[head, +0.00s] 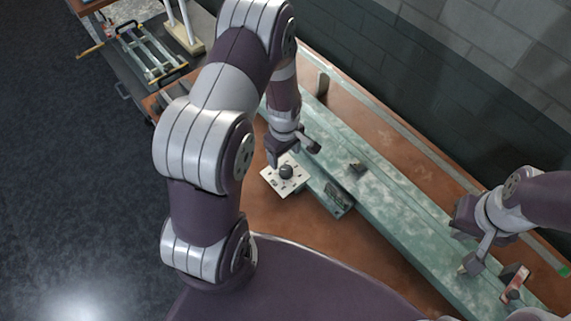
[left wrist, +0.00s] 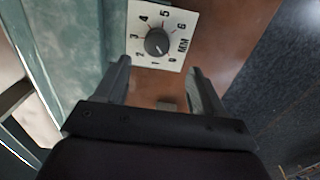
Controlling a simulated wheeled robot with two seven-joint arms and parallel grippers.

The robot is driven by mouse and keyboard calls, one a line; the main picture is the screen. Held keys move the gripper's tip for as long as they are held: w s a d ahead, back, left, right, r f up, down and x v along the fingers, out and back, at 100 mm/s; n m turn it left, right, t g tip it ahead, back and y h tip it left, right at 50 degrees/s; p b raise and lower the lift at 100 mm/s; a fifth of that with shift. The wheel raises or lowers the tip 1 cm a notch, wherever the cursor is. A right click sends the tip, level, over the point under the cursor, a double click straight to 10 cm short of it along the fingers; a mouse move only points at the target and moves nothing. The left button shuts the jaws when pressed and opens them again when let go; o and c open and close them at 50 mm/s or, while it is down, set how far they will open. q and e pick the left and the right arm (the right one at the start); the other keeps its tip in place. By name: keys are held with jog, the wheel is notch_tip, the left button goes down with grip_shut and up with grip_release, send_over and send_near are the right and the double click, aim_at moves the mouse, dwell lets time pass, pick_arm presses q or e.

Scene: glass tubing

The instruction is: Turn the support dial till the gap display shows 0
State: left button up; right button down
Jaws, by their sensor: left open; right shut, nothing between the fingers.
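The support dial (head: 286,171) is a dark round knob on a white square plate (head: 270,180), on the brown bench beside the green beam. In the left wrist view the dial (left wrist: 157,42) sits among printed numbers and the letters MM; I cannot tell its setting for sure. My left gripper (head: 291,150) is just above the dial; in the left wrist view its open fingers (left wrist: 160,78) point at the dial, with nothing between them. A small dark panel (head: 338,197) beside the dial may be the gap display; no reading is legible. My right gripper (head: 472,264) is shut and empty over the beam.
The long green beam (head: 400,215) runs along the bench (head: 300,228) near the wall. A red-and-light piece (head: 514,282) is close to my right gripper. A rack with rods (head: 150,50) stands at the upper left.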

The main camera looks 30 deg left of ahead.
aim_at(286, 169)
pick_arm(q)
jog(key=f, duration=0.2)
jog(key=f+p, duration=0.1)
jog(key=f, duration=0.4)
jog(key=shift+w+d+f, duration=0.1)
jog(key=shift+w+d, duration=0.05)
jog(key=shift+w, duration=0.2)
jog(key=shift+s+f, duration=0.2)
jog(key=shift+f, duration=0.2)
jog(key=shift+w+f, duration=0.1)
jog(key=shift+w, duration=0.05)
jog(key=c, duration=1.1)
